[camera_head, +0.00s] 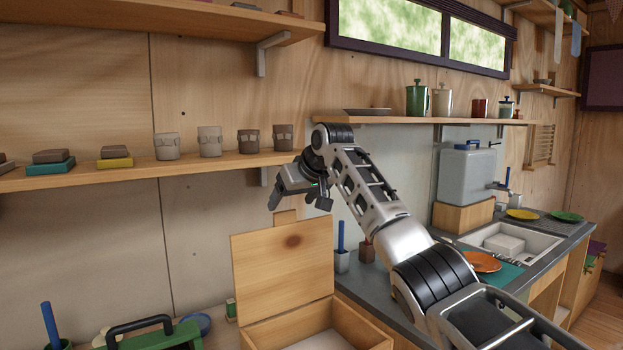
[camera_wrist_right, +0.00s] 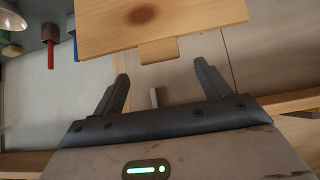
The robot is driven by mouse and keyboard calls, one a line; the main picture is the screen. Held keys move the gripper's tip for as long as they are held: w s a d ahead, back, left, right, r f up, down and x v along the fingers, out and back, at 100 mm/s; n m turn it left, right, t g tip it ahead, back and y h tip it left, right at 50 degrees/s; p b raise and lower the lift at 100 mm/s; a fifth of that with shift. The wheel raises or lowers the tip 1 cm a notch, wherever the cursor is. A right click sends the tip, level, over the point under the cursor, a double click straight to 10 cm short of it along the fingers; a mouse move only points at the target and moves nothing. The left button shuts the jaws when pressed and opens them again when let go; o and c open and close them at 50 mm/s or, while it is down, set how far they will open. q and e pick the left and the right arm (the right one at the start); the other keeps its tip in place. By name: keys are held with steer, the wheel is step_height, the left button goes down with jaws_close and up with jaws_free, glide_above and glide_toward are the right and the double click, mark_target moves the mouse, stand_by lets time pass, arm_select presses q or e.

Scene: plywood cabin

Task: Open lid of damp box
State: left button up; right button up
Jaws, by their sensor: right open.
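The damp box (camera_head: 368,329) is a plywood box at the bottom centre of the head view, with a pale inside. Its lid (camera_head: 265,275) stands raised, nearly upright, at the back of the box. The lid has a dark round knot and a small tab (camera_head: 285,216) on its top edge. The lid (camera_wrist_right: 190,22) and tab (camera_wrist_right: 158,52) also show in the right wrist view. My right gripper (camera_head: 299,203) is open and empty, just above the tab. In the wrist view, the tab lies just beyond my spread fingertips (camera_wrist_right: 162,72), apart from them. My left gripper is out of view.
A shelf (camera_head: 150,173) with cups and small blocks runs along the wall behind my gripper. A counter with a sink (camera_head: 530,245) and plates lies right.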

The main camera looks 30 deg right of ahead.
arm_select(q)
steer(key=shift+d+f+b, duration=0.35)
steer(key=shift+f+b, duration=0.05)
steer(key=shift+b, duration=0.65)
arm_select(e)
steer(key=v, duration=1.1)
steer(key=shift+s+r, duration=0.25)
steer(key=shift+r, duration=0.05)
